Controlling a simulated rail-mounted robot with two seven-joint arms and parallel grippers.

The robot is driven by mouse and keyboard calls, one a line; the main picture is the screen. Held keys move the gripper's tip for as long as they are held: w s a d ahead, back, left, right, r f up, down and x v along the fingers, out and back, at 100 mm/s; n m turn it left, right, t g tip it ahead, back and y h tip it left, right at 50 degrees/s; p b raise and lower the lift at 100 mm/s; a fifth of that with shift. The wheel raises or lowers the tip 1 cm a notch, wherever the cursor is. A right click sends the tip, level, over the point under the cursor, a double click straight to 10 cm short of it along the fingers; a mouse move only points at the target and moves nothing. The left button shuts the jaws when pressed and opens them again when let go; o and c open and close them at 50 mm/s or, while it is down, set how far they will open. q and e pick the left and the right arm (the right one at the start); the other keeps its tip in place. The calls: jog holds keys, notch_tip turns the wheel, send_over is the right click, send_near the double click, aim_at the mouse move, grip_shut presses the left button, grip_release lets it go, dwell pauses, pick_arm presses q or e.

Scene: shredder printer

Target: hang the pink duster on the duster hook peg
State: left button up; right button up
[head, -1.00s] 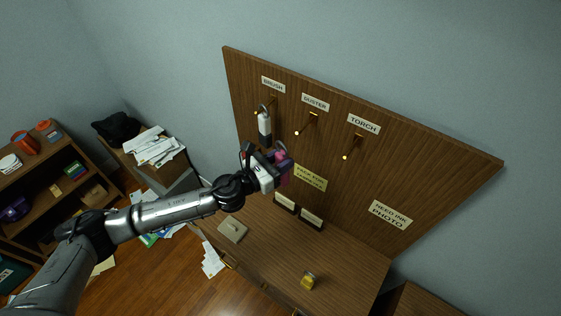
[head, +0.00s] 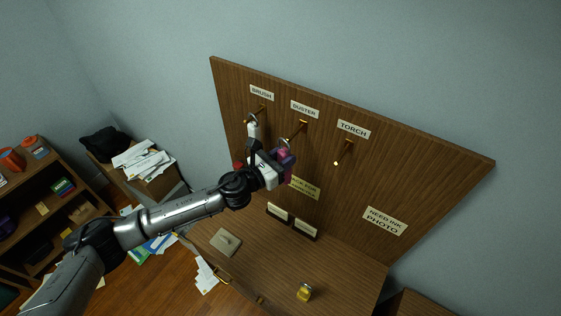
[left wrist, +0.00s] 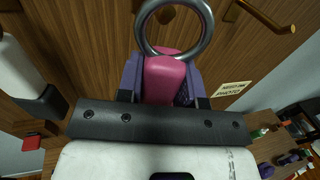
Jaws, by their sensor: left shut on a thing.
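The duster hook peg (head: 298,129) is a brass peg under the DUSTER label (head: 304,109), sticking out of the wooden board. In the head view the duster is just below and left of this peg. The ring stands upright, and I cannot tell whether it touches a peg. A brass peg (left wrist: 262,14) shows right of the ring in the wrist view. My right gripper is not in view.
A brush (head: 254,131) hangs at the left on its own peg, close to my gripper; it shows in the wrist view (left wrist: 25,75). The torch peg (head: 343,154) is empty.

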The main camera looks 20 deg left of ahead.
pick_arm(q)
jog(key=w, duration=0.1)
jog(key=w+b, duration=0.1)
jog(key=w, duration=0.1)
jog(key=w+f, duration=0.1)
jog(key=shift+w+d+b, duration=0.3)
jog(key=shift+d, duration=0.1)
jog(key=shift+w, duration=0.1)
dwell(0.8)
jog(key=o, duration=1)
jog(key=shift+f, duration=0.1)
jog(key=b+v, duration=0.2)
jog(key=v, duration=1.2)
